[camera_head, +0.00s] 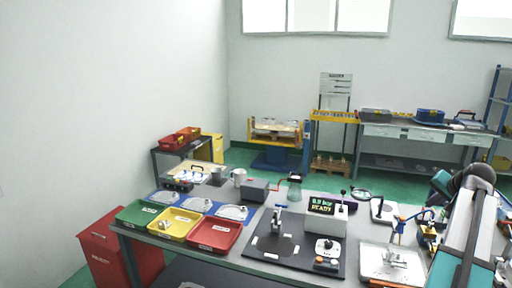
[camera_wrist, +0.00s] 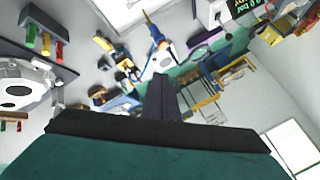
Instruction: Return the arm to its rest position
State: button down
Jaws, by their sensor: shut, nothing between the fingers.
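My arm (camera_head: 468,230) shows at the right edge of the head view, a teal and dark link slanting up to a grey joint above the right end of the workbench (camera_head: 258,267). My gripper (camera_wrist: 161,84) shows in the wrist view as a dark narrow pair of fingers pressed together, with nothing between them. The fingers stand out beyond the wide dark gripper body and touch nothing that I can make out. The wrist view is tilted, with bench items and the room behind. I cannot make out the gripper in the head view.
On the bench are a green tray (camera_head: 134,213), a yellow tray (camera_head: 162,230), a red tray (camera_head: 233,228), a black fixture board (camera_head: 262,244), a display box (camera_head: 323,208) reading READY and a pale plate (camera_head: 373,270) near my arm. A red cabinet (camera_head: 98,238) stands left.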

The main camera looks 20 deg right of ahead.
jog(key=w+a+f+n+g+y, duration=0.1)
jog(key=w+a+f+n, duration=0.1)
jog(key=w+a+f, duration=0.45)
jog(key=w+a+f+n+g+y, duration=0.1)
jog(key=w+a+f, duration=0.2)
jog(key=a+f, duration=0.65)
jog(key=w+a+f+n+y, duration=0.2)
jog(key=w+a+f, duration=0.25)
jog(key=a, duration=0.55)
jog(key=s+a+f+n+g, duration=0.1)
jog(key=a+f+n, duration=0.1)
jog(key=a+f, duration=0.6)
jog(key=s+a+f+n+g, duration=0.2)
jog(key=a+f+n, duration=0.15)
jog(key=a, duration=0.85)
jog(key=s+a+f+n+g, duration=0.1)
jog(key=a+f, duration=0.6)
jog(key=a, duration=0.3)
jog(key=s+a+f+n+g, duration=0.2)
jog(key=s+a+f+n, duration=0.1)
jog(key=s+a+f, duration=0.5)
jog(key=s+f+g+b, duration=0.5)
jog(key=s+f+b, duration=0.5)
jog(key=s+f, duration=1.4)
jog(key=shift+s+a+f, duration=0.2)
jog(key=shift+a+f, duration=0.05)
jog(key=shift+f, duration=0.5)
jog(key=shift+s, duration=0.1)
